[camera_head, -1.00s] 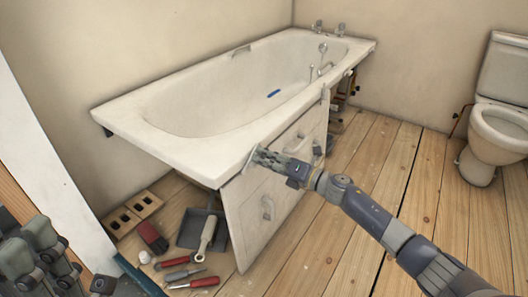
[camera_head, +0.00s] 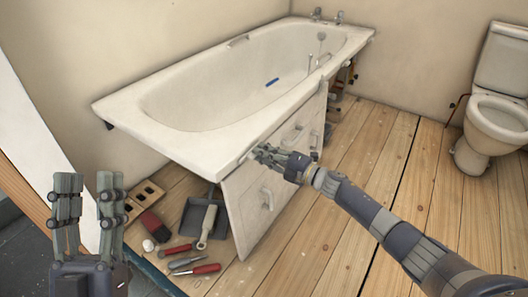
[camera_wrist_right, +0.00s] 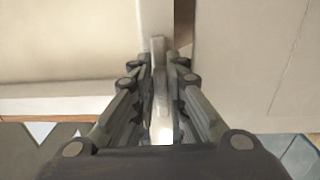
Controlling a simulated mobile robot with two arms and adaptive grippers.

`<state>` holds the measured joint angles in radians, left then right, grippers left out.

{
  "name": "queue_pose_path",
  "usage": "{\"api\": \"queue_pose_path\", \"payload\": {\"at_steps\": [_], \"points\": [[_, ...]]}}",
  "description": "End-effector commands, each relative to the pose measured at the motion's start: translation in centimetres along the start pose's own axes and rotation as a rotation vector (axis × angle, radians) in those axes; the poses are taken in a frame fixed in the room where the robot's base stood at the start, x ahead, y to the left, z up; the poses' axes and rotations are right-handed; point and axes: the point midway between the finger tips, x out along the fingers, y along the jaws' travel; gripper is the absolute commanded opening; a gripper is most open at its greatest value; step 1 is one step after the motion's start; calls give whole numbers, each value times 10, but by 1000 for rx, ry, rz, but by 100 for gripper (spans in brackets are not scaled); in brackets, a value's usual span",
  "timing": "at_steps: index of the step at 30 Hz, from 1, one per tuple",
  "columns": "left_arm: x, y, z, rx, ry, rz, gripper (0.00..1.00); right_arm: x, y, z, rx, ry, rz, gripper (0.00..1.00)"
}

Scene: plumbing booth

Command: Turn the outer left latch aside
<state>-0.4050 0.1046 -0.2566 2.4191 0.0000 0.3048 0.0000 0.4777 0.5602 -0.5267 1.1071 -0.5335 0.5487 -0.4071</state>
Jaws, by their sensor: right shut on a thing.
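The outer left latch is a narrow pale bar under the bathtub's rim, at the top of the loose front panel (camera_head: 243,205). In the right wrist view the latch (camera_wrist_right: 159,85) runs between the two fingers. My right gripper (camera_head: 262,153) is shut on it, close below the rim; the fingers hide most of the latch in the head view. My left gripper (camera_head: 87,190) is at the lower left, away from the tub, with its fingers upright, spread apart and empty.
The white bathtub (camera_head: 200,140) overhangs the panel. A dustpan (camera_head: 197,219), red-handled tools (camera_head: 207,269), a brush (camera_head: 151,224) and a holed brick (camera_head: 143,197) lie by its near end. A toilet (camera_head: 492,120) stands at right. The middle floorboards are clear.

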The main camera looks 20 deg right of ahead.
Motion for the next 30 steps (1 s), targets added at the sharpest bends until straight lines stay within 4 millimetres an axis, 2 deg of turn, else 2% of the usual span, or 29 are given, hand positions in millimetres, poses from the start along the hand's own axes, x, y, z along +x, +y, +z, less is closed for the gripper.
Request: {"api": "queue_pose_path", "payload": {"at_steps": [13,14,15,16,17,26,30], "points": [[0,0,4,1,-18,-1,40,0,-1,1,11,-2,-1,0],[0,0,4,1,-18,-1,40,0,-1,1,11,-2,-1,16],[0,0,3,2,-17,-1,40,0,-1,1,11,-2,-1,25],[0,0,3,2,-17,-1,40,0,-1,1,11,-2,-1,31],[0,0,3,2,-17,-1,40,0,-1,1,11,-2,-1,33],[0,0,3,0,-15,0,40,-1,-1,0,10,-1,-1,33],[0,0,3,0,-16,0,40,-10,-2,0,11,-1,-2,33]]}}
